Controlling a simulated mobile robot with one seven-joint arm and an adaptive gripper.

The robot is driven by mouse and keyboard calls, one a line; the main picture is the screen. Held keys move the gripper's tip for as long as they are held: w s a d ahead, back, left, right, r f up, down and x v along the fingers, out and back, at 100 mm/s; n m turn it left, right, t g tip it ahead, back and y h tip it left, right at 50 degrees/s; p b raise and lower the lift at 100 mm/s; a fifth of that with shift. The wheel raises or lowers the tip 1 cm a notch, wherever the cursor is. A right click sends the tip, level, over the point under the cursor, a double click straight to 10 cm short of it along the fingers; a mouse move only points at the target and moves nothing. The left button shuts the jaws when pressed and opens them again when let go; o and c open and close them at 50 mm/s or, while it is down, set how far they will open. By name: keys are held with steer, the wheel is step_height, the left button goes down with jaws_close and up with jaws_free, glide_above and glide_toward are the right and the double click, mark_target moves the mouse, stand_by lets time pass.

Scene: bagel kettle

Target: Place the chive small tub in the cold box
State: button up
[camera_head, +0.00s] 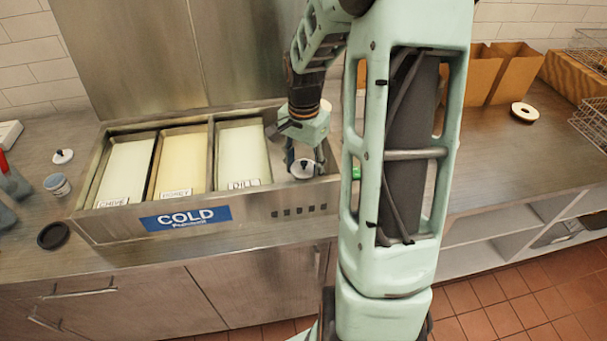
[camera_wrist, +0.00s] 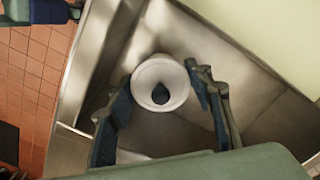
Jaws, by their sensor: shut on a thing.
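The cold box (camera_head: 262,214) is a steel housing with a blue COLD label, set into the counter. It holds three long pans labelled CHIVE (camera_head: 125,168), a second label hard to read (camera_head: 181,162), and DILL (camera_head: 243,153). My gripper (camera_head: 304,165) points down into the bare section at the box's right end. It is shut on a small white round tub (camera_head: 303,170) with a dark centre. In the wrist view the tub (camera_wrist: 160,83) sits between the two fingers, steel walls around it. Its flavour label is not visible.
Left of the box are another small tub (camera_head: 57,184), a white disc with a dark knob (camera_head: 63,156), a black disc (camera_head: 53,235) and dark bottles (camera_head: 12,185). On the right are brown bags (camera_head: 512,75), a white ring (camera_head: 524,112) and wire baskets (camera_head: 592,122).

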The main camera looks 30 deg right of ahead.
mark_target(304, 169)
steer(key=shift+f, duration=1.3)
steer(key=shift+f, duration=0.1)
steer(key=shift+f, duration=0.15)
steer(key=o, duration=1.3)
steer(key=shift+o, duration=0.2)
step_height(304, 169, up, 13)
steer(key=shift+f, duration=0.2)
steer(key=shift+s, duration=0.1)
